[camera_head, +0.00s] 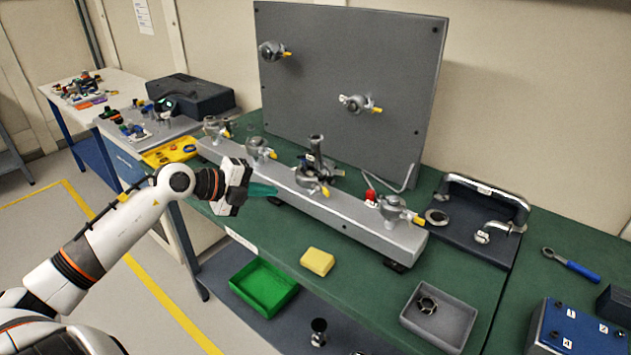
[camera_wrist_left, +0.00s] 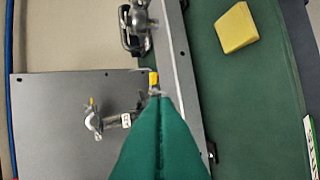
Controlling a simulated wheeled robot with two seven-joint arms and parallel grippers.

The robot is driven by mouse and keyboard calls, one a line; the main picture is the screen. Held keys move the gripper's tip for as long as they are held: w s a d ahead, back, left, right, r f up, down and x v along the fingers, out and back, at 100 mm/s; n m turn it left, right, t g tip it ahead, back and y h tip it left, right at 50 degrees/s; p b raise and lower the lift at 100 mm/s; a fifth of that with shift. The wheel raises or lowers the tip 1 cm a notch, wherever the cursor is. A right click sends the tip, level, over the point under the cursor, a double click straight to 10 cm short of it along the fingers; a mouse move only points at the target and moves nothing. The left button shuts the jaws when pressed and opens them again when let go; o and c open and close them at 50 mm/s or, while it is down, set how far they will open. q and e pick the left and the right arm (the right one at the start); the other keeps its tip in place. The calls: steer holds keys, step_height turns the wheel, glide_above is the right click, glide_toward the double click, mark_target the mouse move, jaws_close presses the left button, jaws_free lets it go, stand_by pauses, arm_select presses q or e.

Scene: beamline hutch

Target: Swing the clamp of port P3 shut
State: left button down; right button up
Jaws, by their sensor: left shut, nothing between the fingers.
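A long grey bar (camera_head: 340,213) on the green bench carries several metal ports with clamps and yellow-tipped levers. Their labels are too small to read, so I cannot tell which is P3. One clamp (camera_head: 312,182) with a yellow lever sits mid-bar, beside a dark upright fitting; another clamp (camera_head: 258,150) is left of it. My left gripper (camera_head: 274,190) has green fingers, shut and empty, in front of the bar between these two in the head view. In the left wrist view the fingertips (camera_wrist_left: 157,95) appear just below a yellow lever tip (camera_wrist_left: 154,79); contact is unclear. My right gripper is not in view.
A grey upright panel (camera_head: 345,85) with two more clamps stands behind the bar. In front lie a yellow block (camera_head: 318,262), a green bin (camera_head: 264,288) and a grey tray (camera_head: 440,318). A dark tray (camera_head: 470,220) with a handle stands right of the bar.

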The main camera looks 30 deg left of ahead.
arm_select(q)
steer(key=p+x, duration=0.3)
steer(key=x, duration=1)
steer(key=shift+w+d+r+g+p, duration=0.2)
steer(key=shift+g+p, duration=0.1)
steer(key=shift+p, duration=0.05)
